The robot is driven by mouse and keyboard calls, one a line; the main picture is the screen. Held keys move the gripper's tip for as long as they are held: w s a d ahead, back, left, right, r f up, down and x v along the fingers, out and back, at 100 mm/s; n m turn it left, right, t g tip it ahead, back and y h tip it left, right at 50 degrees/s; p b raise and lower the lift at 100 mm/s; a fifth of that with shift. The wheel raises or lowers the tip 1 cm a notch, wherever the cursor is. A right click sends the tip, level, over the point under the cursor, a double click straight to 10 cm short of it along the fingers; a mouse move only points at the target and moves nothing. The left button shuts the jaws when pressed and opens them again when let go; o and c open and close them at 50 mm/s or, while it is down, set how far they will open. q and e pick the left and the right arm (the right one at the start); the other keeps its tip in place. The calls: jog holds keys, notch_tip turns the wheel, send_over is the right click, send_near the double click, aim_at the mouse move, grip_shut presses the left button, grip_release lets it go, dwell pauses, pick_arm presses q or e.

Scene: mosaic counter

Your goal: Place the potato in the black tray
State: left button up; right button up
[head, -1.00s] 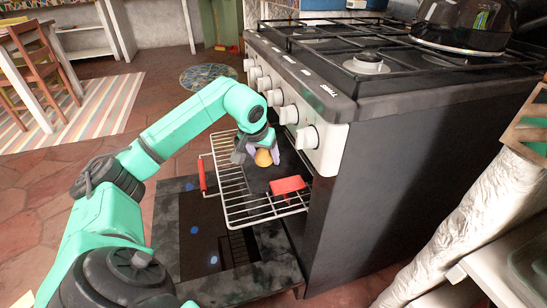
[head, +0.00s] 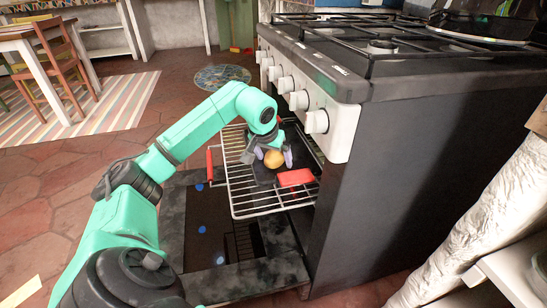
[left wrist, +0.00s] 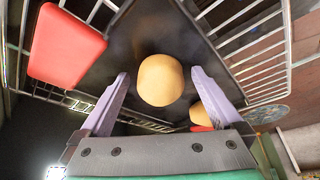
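The potato (head: 274,158), round and yellow-tan, is over the black tray (head: 262,176) on the pulled-out oven rack. In the left wrist view the potato (left wrist: 160,80) sits between the fingertips against the dark tray surface (left wrist: 118,42). My left gripper (head: 273,157) is open around it, with a gap at each finger. Whether the potato fully rests on the tray is hard to tell. A second tan rounded thing (left wrist: 204,113) is partly hidden behind one finger. A red block-like piece (head: 296,178) is at the tray's near edge. My right gripper is out of view.
The wire rack (head: 240,202) juts from the oven above the lowered dark door (head: 250,278). A red bar (head: 210,164) is at the rack's left. The stove's white knobs (head: 317,121) overhang on the right. Open floor (head: 50,190) lies to the left.

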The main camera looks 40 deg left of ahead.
aim_at(273, 153)
pick_arm(q)
jog(key=p+v, duration=0.2)
jog(key=v, duration=0.3)
jog(key=shift+a+r, duration=0.1)
jog(key=shift+r, duration=0.25)
jog(key=p+v, duration=0.2)
jog(key=v, duration=0.4)
jog(key=shift+s+r, duration=0.2)
jog(key=shift+r, duration=0.1)
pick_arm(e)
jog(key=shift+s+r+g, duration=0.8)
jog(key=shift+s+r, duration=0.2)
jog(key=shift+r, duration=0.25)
